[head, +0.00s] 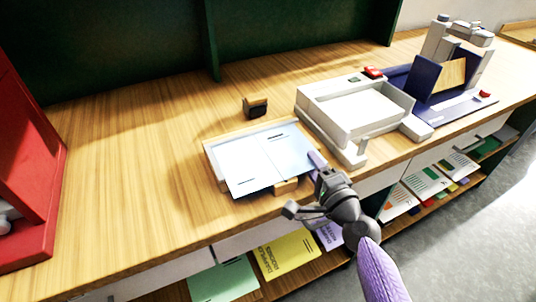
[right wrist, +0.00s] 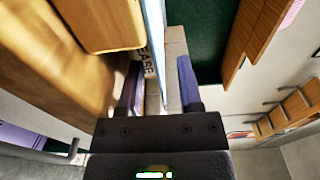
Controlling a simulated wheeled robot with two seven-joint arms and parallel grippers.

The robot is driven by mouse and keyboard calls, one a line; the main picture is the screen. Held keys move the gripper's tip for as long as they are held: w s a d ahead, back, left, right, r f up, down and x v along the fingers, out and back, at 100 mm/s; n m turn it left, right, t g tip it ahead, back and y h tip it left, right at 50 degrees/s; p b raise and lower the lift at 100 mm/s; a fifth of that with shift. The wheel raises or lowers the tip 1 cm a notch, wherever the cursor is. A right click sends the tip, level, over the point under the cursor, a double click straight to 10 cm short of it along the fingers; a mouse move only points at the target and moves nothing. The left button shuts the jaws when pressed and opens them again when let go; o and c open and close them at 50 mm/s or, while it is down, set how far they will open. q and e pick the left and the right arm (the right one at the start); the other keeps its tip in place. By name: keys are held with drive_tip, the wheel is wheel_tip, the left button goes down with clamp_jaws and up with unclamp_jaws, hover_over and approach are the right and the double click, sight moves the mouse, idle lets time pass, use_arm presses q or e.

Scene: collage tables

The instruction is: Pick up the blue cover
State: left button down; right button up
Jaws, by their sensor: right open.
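The blue cover (head: 288,152) is a pale blue sheet on the right part of a shallow white tray (head: 212,160), beside a whiter sheet (head: 245,176). My right gripper (head: 315,163) is at the cover's right edge, at the tray's right end. In the right wrist view its two purple-grey fingers (right wrist: 158,85) are apart. The cover's thin pale blue edge (right wrist: 154,35) runs down between them there. I cannot tell whether either finger touches it. My left gripper is not in view.
A small dark block (head: 256,107) stands behind the tray. A white open-topped machine (head: 310,103) is to the right, with a blue press (head: 423,78) beyond. A red cabinet (head: 30,150) stands at left. The wooden table (head: 130,150) between is clear. Shelves below hold coloured booklets (head: 288,254).

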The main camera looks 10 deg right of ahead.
drive_tip(key=c, duration=0.5)
clamp_jaws()
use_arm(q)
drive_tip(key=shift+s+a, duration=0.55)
